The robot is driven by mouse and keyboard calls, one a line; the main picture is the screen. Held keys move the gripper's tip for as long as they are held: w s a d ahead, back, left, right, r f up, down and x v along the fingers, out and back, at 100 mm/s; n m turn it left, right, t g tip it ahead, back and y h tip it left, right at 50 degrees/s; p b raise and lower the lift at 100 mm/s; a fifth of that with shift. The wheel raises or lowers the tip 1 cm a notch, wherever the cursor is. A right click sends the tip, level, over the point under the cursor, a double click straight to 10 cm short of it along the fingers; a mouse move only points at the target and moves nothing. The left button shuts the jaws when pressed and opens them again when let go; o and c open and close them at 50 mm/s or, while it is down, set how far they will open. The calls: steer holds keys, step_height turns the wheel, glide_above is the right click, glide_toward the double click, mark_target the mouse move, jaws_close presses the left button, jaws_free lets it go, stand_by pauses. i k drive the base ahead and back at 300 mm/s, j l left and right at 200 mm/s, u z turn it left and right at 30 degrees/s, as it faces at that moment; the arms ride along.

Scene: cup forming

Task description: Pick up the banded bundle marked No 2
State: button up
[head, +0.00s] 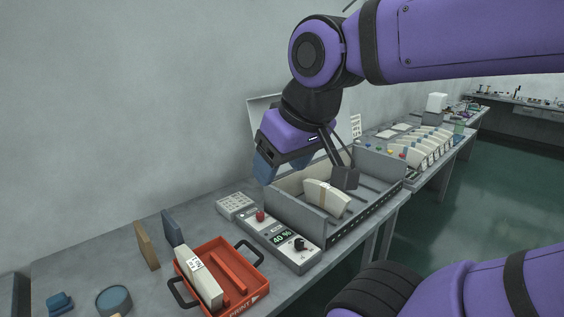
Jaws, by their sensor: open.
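A second pale bundle (203,286) with a white printed label lies along the left side of the red tray (255,283). The label is too small to read for certain. My gripper (305,172) is open, with its jaws wide apart over the grey bed. It is above and around the upper side of the brown-banded bundle; I cannot tell whether it touches it. My gripper appears empty.
A control panel (281,241) reading 40 % with a red button and black knob stands between the tray and the bed. Several pale bundles (428,146) line a farther bench. The wall is close behind.

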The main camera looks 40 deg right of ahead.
mark_target(330, 199)
steer(key=z, duration=1.3)
steer(key=i+l+u, duration=0.15)
steer(key=l, duration=0.2)
steer(key=i+l+u, duration=0.35)
steer(key=l, duration=0.4)
steer(key=i+l+u, duration=0.2)
steer(key=l, duration=0.25)
